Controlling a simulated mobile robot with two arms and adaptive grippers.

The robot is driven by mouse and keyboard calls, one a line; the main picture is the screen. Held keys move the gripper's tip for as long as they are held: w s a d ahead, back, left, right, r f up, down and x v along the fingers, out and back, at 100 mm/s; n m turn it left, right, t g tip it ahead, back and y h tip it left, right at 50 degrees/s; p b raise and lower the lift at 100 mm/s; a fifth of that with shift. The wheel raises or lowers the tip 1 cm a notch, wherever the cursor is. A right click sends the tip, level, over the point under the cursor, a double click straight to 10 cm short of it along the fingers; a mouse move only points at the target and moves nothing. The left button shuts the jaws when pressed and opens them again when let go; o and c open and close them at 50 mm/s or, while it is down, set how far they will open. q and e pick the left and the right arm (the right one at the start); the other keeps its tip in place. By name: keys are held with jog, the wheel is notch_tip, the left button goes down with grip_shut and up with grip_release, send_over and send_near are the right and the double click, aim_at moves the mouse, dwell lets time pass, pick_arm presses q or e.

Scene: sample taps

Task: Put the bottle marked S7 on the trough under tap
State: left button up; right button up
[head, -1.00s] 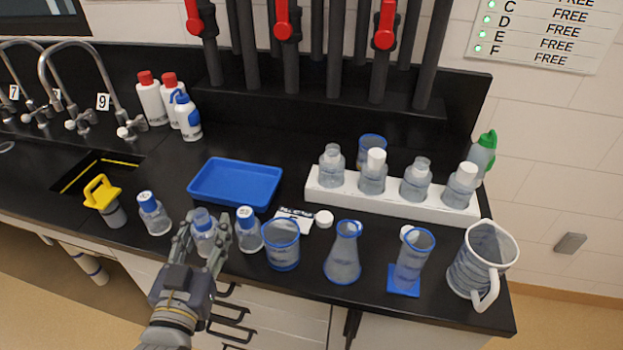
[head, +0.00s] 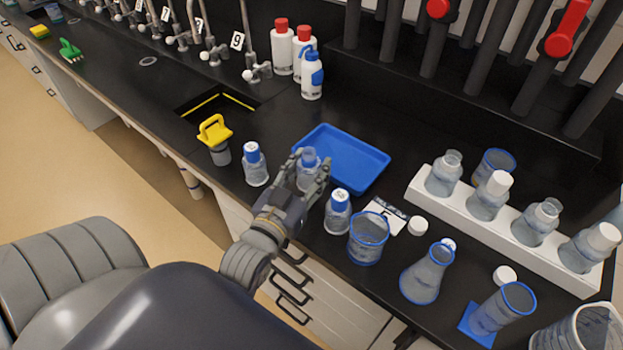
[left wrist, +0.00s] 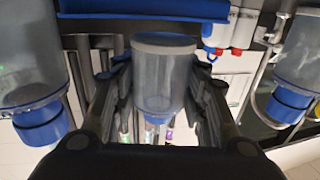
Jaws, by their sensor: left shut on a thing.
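My left gripper (head: 312,170) is shut on a clear bottle with a blue top (head: 308,158), at the front of the black counter. In the left wrist view the held bottle (left wrist: 162,75) shows between the two fingers. Two similar blue-capped bottles stand beside it, one to the left (head: 256,166) and one to the right (head: 338,212). Their cap marks are too small to read, and no S7 is legible. Thick dark pipes with red valves (head: 568,30) stand at the back right. Numbered sink taps (head: 258,72) stand at the back left. My right gripper is not in view.
A blue tray (head: 362,184) lies just behind the held bottle. A white rack (head: 455,213) with several bottles is at the right. A beaker (head: 369,240), a flask (head: 424,275) and a cylinder (head: 502,309) line the front. A yellow-handled tool (head: 215,138) stands near the sink.

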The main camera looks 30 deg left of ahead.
aim_at(304, 189)
pick_arm(q)
notch_tip(304, 189, down, 3)
jog(key=shift+s+r, duration=0.1)
jog(key=shift+r, duration=0.05)
jog(key=shift+f, duration=0.45)
jog(key=o, duration=1)
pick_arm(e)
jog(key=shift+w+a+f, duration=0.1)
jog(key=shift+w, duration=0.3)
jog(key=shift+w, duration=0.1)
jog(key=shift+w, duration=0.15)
